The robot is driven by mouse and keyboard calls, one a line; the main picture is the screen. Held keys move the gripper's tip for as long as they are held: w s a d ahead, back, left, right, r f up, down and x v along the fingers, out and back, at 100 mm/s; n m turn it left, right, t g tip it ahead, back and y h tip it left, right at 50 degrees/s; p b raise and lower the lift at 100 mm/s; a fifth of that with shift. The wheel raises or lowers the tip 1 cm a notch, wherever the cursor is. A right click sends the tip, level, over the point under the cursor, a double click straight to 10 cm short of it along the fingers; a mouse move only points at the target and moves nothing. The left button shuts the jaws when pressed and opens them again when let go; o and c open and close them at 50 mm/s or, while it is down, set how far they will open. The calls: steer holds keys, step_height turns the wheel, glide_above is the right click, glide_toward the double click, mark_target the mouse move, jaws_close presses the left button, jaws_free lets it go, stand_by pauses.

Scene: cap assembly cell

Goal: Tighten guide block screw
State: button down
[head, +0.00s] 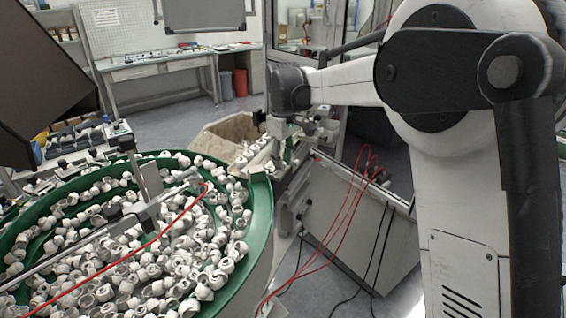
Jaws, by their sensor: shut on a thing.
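My arm reaches in from the right, and its dark wrist (288,88) bends down over the outlet track (292,182) at the far right edge of the green feeder bowl. My gripper (279,138) hangs below the wrist, close to the track. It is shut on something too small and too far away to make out. The guide block and its screw cannot be told apart from the small metal fittings around the track. I cannot tell whether what I hold touches the screw.
The green bowl (262,215) is full of white caps (190,262). A metal post with a bar (147,172) stands over it. Red hoses (345,215) hang before the grey cabinet (352,225). A tan bin (215,140) lies behind. A dark panel (40,75) blocks the upper left.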

steer(key=c, duration=1.6)
jaws_free()
steer(key=shift+c, duration=0.2)
step_height(320, 180, up, 12)
